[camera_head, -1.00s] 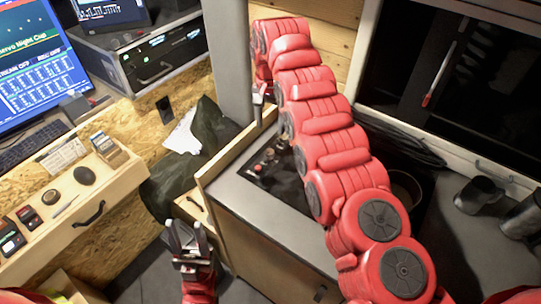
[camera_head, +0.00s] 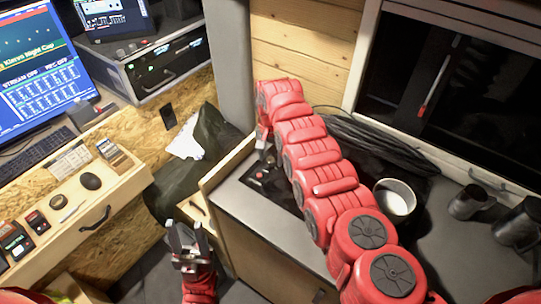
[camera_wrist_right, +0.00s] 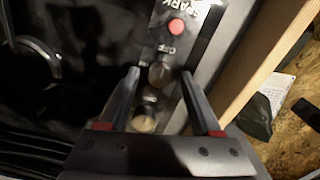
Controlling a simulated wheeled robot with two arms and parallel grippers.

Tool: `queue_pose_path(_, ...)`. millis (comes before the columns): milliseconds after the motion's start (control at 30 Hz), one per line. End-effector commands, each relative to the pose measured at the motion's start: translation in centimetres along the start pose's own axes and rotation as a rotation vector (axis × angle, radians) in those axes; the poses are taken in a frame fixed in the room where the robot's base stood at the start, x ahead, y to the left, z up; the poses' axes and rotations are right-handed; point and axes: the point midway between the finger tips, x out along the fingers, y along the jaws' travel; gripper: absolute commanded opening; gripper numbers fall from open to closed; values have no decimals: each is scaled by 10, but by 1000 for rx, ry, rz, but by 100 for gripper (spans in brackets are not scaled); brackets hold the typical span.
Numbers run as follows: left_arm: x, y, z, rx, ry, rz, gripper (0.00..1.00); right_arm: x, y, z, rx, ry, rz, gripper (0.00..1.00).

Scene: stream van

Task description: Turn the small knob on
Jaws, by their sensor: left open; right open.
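The control panel (camera_wrist_right: 175,48) sits at the edge of the dark stove; in the head view the stove top (camera_head: 285,190) is partly covered by my right arm. The panel bears a red button (camera_wrist_right: 176,27), one knob (camera_wrist_right: 158,73) and a paler round knob (camera_wrist_right: 144,122) nearer the wrist. I cannot tell which is the small knob. My right gripper (camera_wrist_right: 160,75) is open over the panel, its fingers on either side of the knobs; contact is unclear. In the head view it shows at the arm's far end (camera_head: 264,140). My left gripper (camera_head: 188,243) is open and empty, low in front of the counter.
A pot (camera_head: 395,200) and dark mugs (camera_head: 468,202) stand to the right of my right arm. A wooden edge board (camera_head: 227,163) borders the counter's left side. A desk with a monitor (camera_head: 35,75) is at left. Black cables (camera_head: 375,140) lie behind the stove.

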Motion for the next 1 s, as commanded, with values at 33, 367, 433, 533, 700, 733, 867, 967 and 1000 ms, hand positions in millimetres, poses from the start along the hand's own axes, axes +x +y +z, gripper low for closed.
queue_pose_path(33, 0, 0, 0, 0, 0, 0, 50, 0, 0, 0, 0, 0, 0, 65)
queue_pose_path(367, 0, 0, 0, 0, 0, 0, 50, 0, 0, 0, 0, -1, 0, 13)
queue_pose_path(433, 0, 0, 0, 0, 0, 0, 50, 0, 0, 0, 0, -1, 1, 0)
queue_pose_path(533, 0, 0, 0, 0, 0, 0, 50, 0, 0, 0, 0, -1, 1, 0)
queue_pose_path(700, -1, 0, 0, 0, 0, 0, 50, 0, 0, 0, -6, -1, 1, 0)
queue_pose_path(733, -2, 0, 0, 0, 0, 0, 50, 1, 0, 0, -10, -1, 1, 0)
queue_pose_path(867, -7, 0, 1, 0, 0, 0, 50, 2, 1, 0, -41, -1, 1, 0)
queue_pose_path(967, -14, 1, 2, 0, 0, 0, 50, 4, 1, -1, -86, -1, 0, 0)
queue_pose_path(1000, -17, 1, 3, 0, 0, 0, 50, 4, 1, 0, -110, -1, 0, 0)
